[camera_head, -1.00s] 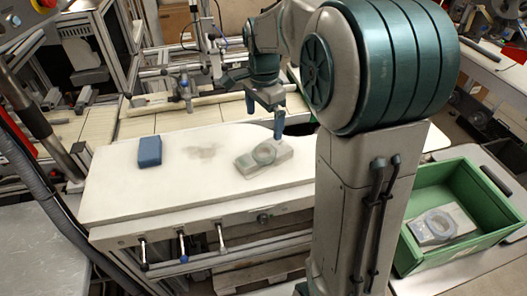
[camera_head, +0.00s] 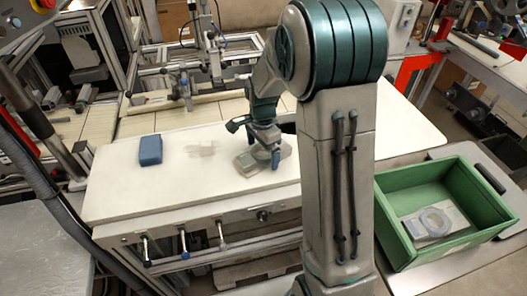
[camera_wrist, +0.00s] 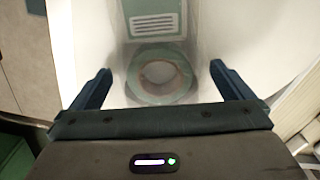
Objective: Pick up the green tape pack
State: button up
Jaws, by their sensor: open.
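The tape pack on the white table is a pale grey-green flat pack with a round ring (camera_head: 246,163). In the wrist view its greenish ring (camera_wrist: 133,84) and a green label with white lines (camera_wrist: 152,24) show. My gripper (camera_head: 262,152) is over this pack, pointing down. In the wrist view the two dark blue fingers of my gripper (camera_wrist: 160,72) are wide apart, one on each side of the ring, with nothing held. Whether the fingers are level with the pack or above it I cannot tell. The gripper hides part of the pack in the head view.
A blue block (camera_head: 150,150) stands on the left of the white table (camera_head: 125,195). A faint blurred patch (camera_head: 203,148) lies between it and the pack. A green bin (camera_head: 398,222) at the right holds another pack with a grey-blue ring (camera_head: 430,222).

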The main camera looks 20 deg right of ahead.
jog(key=shift+f, duration=0.1)
jog(key=c, duration=1.1)
jog(key=shift+c, duration=0.2)
